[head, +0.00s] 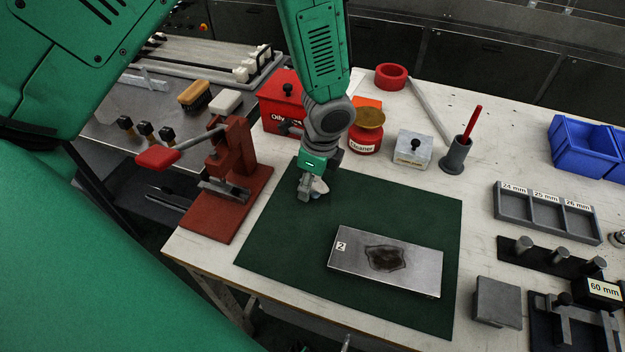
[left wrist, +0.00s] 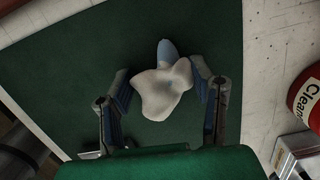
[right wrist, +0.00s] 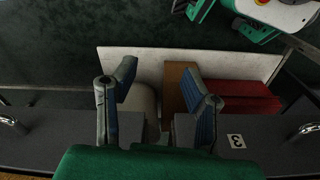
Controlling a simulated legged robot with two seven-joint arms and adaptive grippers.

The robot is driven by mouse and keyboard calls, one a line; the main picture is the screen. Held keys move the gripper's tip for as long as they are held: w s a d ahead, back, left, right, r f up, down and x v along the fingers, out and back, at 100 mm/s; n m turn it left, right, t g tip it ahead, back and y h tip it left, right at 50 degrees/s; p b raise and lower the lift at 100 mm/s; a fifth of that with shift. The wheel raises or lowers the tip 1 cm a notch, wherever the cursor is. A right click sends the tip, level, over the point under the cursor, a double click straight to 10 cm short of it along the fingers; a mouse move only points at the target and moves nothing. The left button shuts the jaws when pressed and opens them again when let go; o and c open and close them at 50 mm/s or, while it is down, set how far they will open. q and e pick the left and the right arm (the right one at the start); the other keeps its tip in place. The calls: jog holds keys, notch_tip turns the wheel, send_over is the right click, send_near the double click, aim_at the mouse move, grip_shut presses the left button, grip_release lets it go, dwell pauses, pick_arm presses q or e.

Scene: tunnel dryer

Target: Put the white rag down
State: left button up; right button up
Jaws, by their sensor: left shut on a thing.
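The white rag (left wrist: 162,90) is a small crumpled cloth with a bluish part, between the fingers of my left gripper (left wrist: 165,88) in the left wrist view. In the head view the left gripper (head: 309,194) is low over the upper part of the green mat (head: 290,240), shut on the rag (head: 319,187). I cannot tell whether the rag touches the mat. A metal plate (head: 345,262) marked 2, with a dark stain, lies on the mat to the lower right. My right gripper (right wrist: 160,100) shows only in its wrist view, its fingers apart with nothing held.
A red press (head: 228,170) stands left of the mat. Behind the mat are a red oily-rag box (head: 283,105), a red cleaner pot (head: 366,138), a small box (head: 413,149) and a cup with a red stick (head: 456,155). Trays (head: 548,218) and blocks lie right.

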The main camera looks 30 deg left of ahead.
aim_at(318, 181)
pick_arm(q)
jog(key=shift+a+f, duration=0.3)
jog(key=shift+a, duration=0.1)
jog(key=o, duration=1)
jog(key=shift+a, duration=0.1)
jog(key=shift+d+r, duration=0.1)
jog(key=shift+d, duration=0.35)
jog(key=shift+d+b, duration=0.1)
jog(key=shift+b, duration=0.3)
jog(key=shift+r, duration=0.2)
jog(key=r, duration=0.4)
jog(key=d+r+p, duration=0.1)
jog(key=r, duration=0.3)
jog(key=r+p, duration=0.1)
jog(key=r, duration=0.4)
jog(key=shift+w+d+r, duration=0.1)
jog(key=shift+w+d, duration=0.2)
jog(key=shift+d, duration=0.05)
pick_arm(e)
jog(key=shift+a+r, duration=0.15)
jog(key=shift+r, duration=0.65)
pick_arm(q)
jog(key=shift+a, duration=0.2)
pick_arm(e)
jog(key=shift+a, duration=0.2)
